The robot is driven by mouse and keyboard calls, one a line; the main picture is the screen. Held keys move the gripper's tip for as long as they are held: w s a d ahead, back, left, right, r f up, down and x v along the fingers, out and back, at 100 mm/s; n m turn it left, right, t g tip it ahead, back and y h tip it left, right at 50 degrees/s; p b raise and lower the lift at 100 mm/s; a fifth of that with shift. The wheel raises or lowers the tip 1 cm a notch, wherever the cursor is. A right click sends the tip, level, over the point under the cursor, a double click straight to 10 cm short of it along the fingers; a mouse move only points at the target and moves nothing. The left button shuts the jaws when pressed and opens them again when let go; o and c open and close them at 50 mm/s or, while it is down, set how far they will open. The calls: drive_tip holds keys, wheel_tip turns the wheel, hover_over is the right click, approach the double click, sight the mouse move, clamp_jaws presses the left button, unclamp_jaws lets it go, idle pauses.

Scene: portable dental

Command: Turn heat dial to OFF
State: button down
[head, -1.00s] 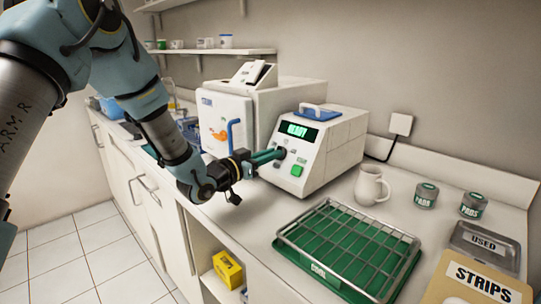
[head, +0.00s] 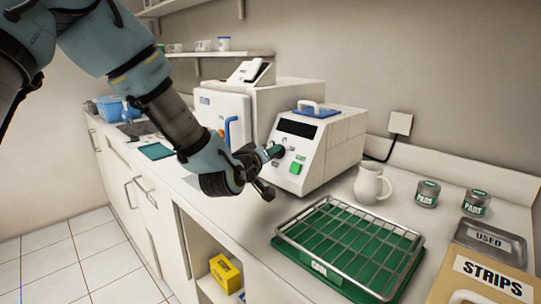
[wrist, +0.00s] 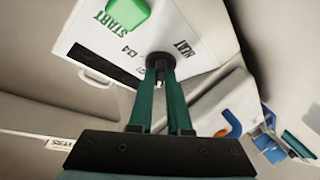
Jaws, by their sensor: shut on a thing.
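The white heating unit (head: 335,148) stands on the counter with its sloped front panel towards me. Its display (head: 297,128) is dark. The black heat dial (wrist: 160,58) sits by the "HEAT" and "134" marks in the wrist view. My gripper (head: 274,151) is shut on the dial, its two teal fingers (wrist: 161,72) on either side of it. The fingers mostly hide the dial and its pointer, so I cannot read its setting. The green START button (head: 296,168) is to the right of the dial; it also shows in the wrist view (wrist: 127,13).
A white cabinet with a blue handle (head: 229,130) stands behind to the left. A wire rack over a green tray (head: 345,250) lies in front, with a white jug (head: 371,184) beyond it. Pads tins, a used tray and a strips folder are at the right.

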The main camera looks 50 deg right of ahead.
drive_tip(key=shift+n+t+y, duration=0.5)
drive_tip(key=shift+n+y, duration=0.1)
drive_tip(key=shift+n, duration=1)
drive_tip(key=c, duration=0.9)
unclamp_jaws()
drive_tip(key=shift+r, duration=0.1)
drive_tip(key=shift+o, duration=0.2)
drive_tip(key=shift+s, duration=0.1)
drive_tip(key=b+v, duration=0.2)
drive_tip(key=v, duration=0.8)
drive_tip(key=shift+s+a+r, duration=0.15)
drive_tip(key=shift+a, duration=0.15)
